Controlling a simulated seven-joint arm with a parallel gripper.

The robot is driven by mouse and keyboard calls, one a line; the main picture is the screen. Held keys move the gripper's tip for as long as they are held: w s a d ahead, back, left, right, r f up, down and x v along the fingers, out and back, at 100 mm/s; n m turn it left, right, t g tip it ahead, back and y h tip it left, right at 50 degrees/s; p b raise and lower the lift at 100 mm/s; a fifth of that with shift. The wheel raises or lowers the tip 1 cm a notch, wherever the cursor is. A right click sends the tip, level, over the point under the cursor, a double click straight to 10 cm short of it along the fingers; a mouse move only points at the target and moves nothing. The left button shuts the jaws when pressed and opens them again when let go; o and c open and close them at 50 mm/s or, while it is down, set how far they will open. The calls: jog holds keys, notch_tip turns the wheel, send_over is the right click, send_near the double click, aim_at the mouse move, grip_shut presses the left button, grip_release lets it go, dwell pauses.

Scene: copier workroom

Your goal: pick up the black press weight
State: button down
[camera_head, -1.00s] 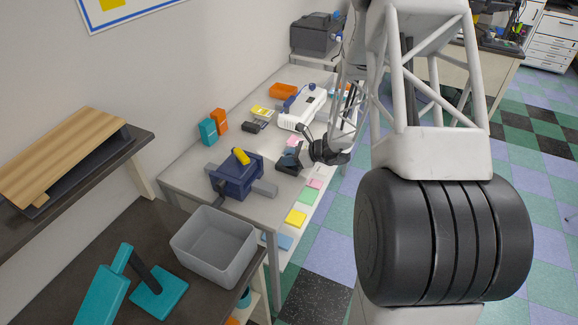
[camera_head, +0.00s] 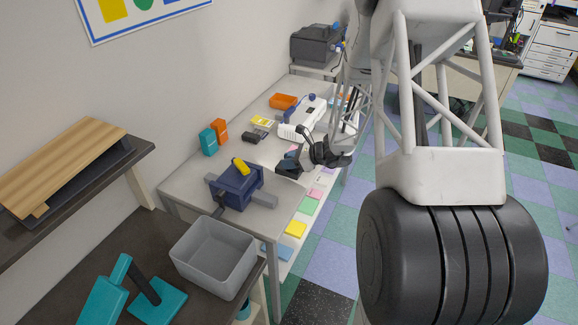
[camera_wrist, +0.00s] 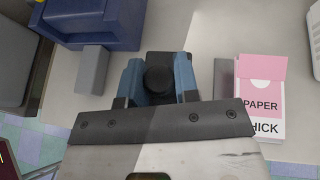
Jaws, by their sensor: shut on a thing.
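The black press weight (camera_wrist: 155,62) is a dark block with a round knob on top, in the middle of the wrist view. My gripper (camera_wrist: 158,80) is shut on it, with a blue finger on each side of the knob. In the head view my gripper (camera_head: 300,160) is low over the near part of the white table (camera_head: 245,222), and the dark weight (camera_head: 289,168) shows at its tip. Its underside is hidden, so I cannot tell whether it touches the table.
A blue vise-like device (camera_head: 237,184) with grey bars stands close left of the weight. A pink-labelled paper packet (camera_wrist: 262,100) lies close right in the wrist view. A grey bin (camera_head: 213,258), orange and teal boxes (camera_head: 208,142) and a white machine (camera_head: 302,118) stand around.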

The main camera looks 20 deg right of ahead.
jog(key=s+a+r, duration=0.1)
jog(key=s+a, duration=0.1)
jog(key=s, duration=1.3)
jog(key=shift+s+r, duration=0.3)
jog(key=shift+s, duration=0.1)
jog(key=shift+a, duration=0.1)
